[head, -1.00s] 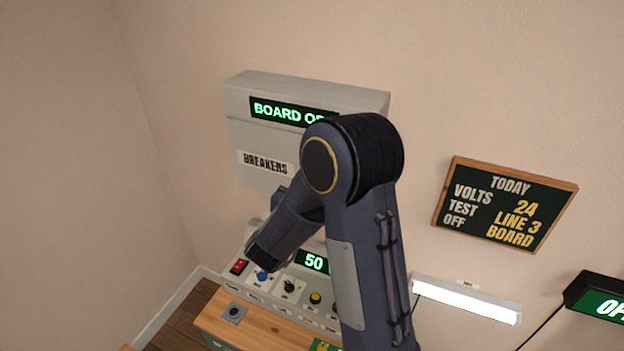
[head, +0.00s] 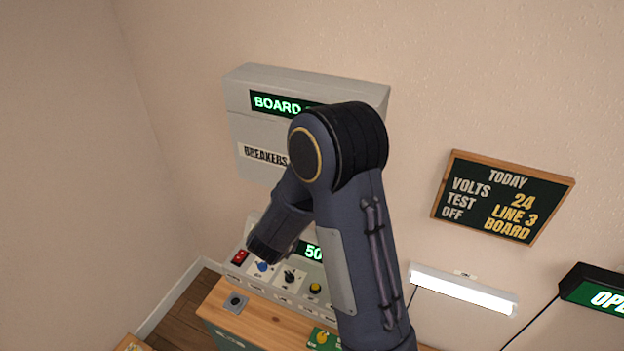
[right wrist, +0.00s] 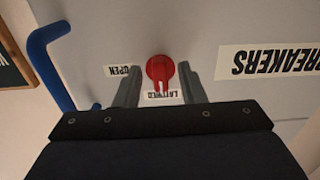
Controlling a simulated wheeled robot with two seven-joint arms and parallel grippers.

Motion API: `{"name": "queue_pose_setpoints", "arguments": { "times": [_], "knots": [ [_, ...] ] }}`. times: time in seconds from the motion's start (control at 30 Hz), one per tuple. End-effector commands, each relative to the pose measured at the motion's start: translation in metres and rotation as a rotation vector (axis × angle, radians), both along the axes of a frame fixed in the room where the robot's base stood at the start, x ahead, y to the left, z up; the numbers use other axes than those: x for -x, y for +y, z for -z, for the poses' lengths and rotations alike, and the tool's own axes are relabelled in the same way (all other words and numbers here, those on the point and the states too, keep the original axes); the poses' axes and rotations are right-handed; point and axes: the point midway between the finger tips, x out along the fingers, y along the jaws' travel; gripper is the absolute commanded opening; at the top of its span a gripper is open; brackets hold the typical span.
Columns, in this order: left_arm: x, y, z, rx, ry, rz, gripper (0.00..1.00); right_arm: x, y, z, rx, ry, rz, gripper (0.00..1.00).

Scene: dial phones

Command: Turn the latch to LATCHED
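The latch is a red round knob (right wrist: 160,70) on the grey front of the breaker box (head: 265,128). In the right wrist view its grip, with a white mark, points down toward the LATCHED label (right wrist: 162,96). The OPEN label (right wrist: 121,71) is to its left; the labels appear upside down. My right gripper (right wrist: 158,72) is open, with one finger on each side of the knob. I cannot tell whether they touch it. In the head view my arm hides the latch and the right gripper. My left gripper is not in view.
A blue bar handle (right wrist: 50,65) stands out left of the knob in the right wrist view. Below the box, a control panel (head: 262,282) with switches and knobs sits on a wooden bench (head: 262,320). A notice board (head: 503,198) and a lit lamp (head: 463,290) are right.

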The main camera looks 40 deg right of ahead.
Motion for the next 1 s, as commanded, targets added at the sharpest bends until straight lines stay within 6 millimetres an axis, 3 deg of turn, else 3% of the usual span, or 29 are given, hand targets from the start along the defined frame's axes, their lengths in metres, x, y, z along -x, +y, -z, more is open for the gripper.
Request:
{"name": "queue_pose_setpoints", "arguments": {
  "times": [0.27, 0.7, 1.0],
  "knots": [
    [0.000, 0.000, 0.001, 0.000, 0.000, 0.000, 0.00, 0.001, 0.004, 0.000, 0.000, -0.001, -0.002, 0.36],
    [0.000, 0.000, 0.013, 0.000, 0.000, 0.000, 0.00, 0.031, 0.062, 0.001, -0.001, -0.001, -0.004, 0.36],
    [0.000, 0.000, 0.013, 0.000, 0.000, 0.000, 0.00, 0.036, 0.070, 0.000, 0.000, 0.000, 0.000, 0.36]
  ]
}}
